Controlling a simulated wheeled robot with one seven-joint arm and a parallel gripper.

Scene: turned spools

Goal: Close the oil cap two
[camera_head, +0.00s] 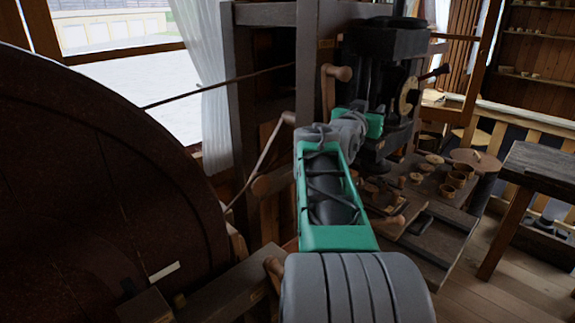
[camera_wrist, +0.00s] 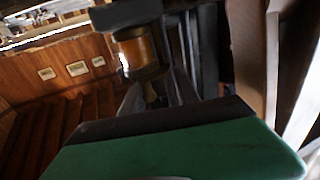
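In the wrist view, an oiler with an amber body (camera_wrist: 140,50) stands just beyond my gripper (camera_wrist: 160,95). A dark cap-like piece (camera_wrist: 127,14) sits at its top. I cannot tell whether this cap is open or shut, or whether it is oil cap two. The green body of my gripper fills the bottom of the wrist view. The fingers are dark and blurred near the oiler's lower end, so their opening and any contact are unclear. In the head view, my green and grey arm reaches to the dark machine (camera_head: 388,45), and the fingertips are hidden.
A large dark wheel (camera_head: 90,190) fills the left. A wooden post (camera_head: 307,75) and handle (camera_head: 338,73) stand close to my arm. A low bench (camera_head: 432,215) holds several wooden cups and turned pieces. A dark table (camera_head: 545,165) stands at right, with open floor before it.

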